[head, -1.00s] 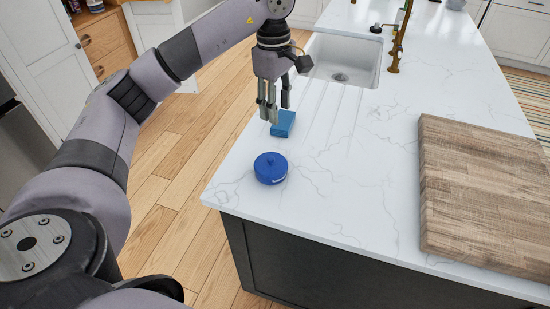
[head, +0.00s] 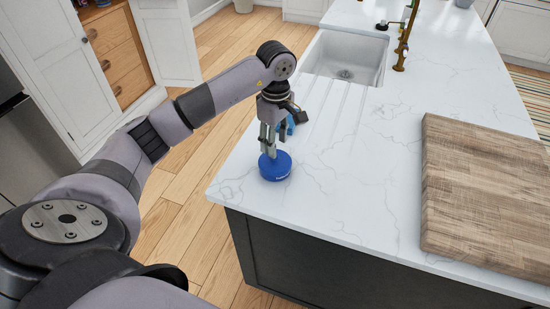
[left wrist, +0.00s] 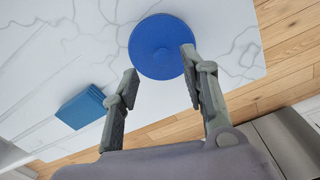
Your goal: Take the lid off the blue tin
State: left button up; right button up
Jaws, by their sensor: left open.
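The round blue tin (head: 276,170) stands upright on the white counter near its front left corner. Its blue lid (left wrist: 162,42) shows from above in the left wrist view, with a small knob in the middle. My left gripper (head: 270,150) points down at the tin, with its fingers over or beside the tin's top. In the left wrist view the gripper (left wrist: 159,67) is open, with nothing held between the fingers. One fingertip overlaps the lid's edge in the picture; I cannot tell whether it touches. My right gripper is not in view.
A blue block (left wrist: 80,108) sits on the counter behind the tin, mostly hidden by my gripper in the head view. A wooden board (head: 485,195) lies at the right. A sink (head: 345,62) and brass tap (head: 402,45) are farther back. The counter between tin and board is clear.

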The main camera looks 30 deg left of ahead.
pick_arm(q)
notch_tip(320, 180, down, 4)
jog(key=shift+s+d+r+p, duration=0.1)
jog(key=shift+s+r+p, duration=0.1)
jog(key=shift+p, duration=0.75)
jog(key=shift+w+f, duration=0.1)
jog(key=shift+f, duration=0.4)
jog(key=shift+c, duration=0.6)
jog(key=c, duration=0.8)
